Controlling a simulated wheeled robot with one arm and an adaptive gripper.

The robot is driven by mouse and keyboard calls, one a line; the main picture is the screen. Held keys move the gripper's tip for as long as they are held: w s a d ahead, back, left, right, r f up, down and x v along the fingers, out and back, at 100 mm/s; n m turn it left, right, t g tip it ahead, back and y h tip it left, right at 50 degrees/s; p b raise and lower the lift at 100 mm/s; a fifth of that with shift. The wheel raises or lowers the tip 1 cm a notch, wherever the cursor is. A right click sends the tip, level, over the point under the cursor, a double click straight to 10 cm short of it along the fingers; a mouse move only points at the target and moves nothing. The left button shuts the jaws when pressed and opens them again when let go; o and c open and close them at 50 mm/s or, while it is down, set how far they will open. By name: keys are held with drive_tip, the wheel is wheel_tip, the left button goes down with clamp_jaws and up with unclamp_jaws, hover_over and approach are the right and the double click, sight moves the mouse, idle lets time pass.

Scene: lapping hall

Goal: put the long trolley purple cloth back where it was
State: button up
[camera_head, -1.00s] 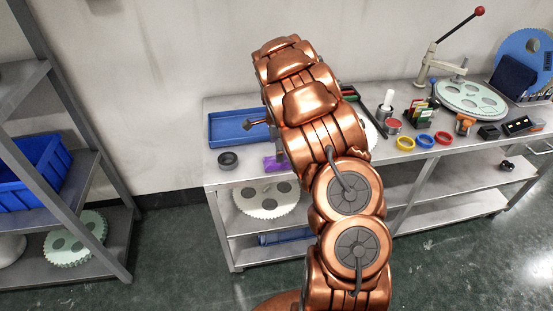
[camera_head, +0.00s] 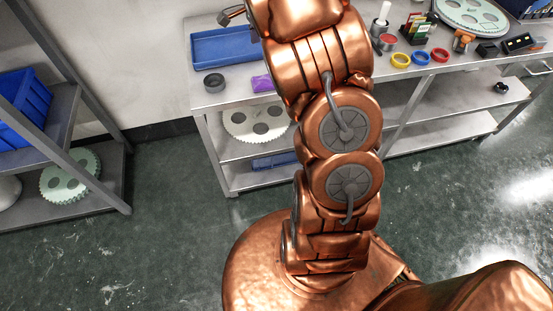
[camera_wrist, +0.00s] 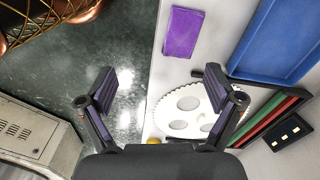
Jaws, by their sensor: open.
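The purple cloth (camera_head: 262,83) lies flat on the top of the long trolley (camera_head: 238,97), near its front edge at the left end. My arm hides part of its right side in the head view. In the wrist view the whole cloth (camera_wrist: 183,31) shows as a small purple rectangle beyond my fingers. My gripper (camera_wrist: 160,88) is open with nothing between its fingers, apart from the cloth. In the head view only a small part of my gripper shows, at the upper left of my arm.
A blue tray (camera_head: 225,47) lies behind the cloth and a dark ring (camera_head: 214,82) to its left. A pale toothed disc (camera_wrist: 185,108) shows near my right finger. Yellow (camera_head: 401,60), blue (camera_head: 420,57) and red (camera_head: 440,55) rings lie farther right. Green floor (camera_head: 165,200) is clear in front.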

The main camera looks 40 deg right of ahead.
drive_tip(key=s+a+n, duration=0.6)
drive_tip(key=s+a, duration=0.1)
drive_tip(key=s, duration=0.4)
drive_tip(key=s+a+r+n+g, duration=0.1)
drive_tip(key=s+a+n, duration=0.6)
drive_tip(key=s, duration=0.5)
drive_tip(key=s+a+r+n, duration=0.1)
drive_tip(key=s+a+n, duration=0.5)
drive_tip(key=s, duration=0.5)
drive_tip(key=shift+s+a+r+n+g, duration=0.3)
drive_tip(key=shift+a+n, duration=0.1)
drive_tip(key=shift+n, duration=0.3)
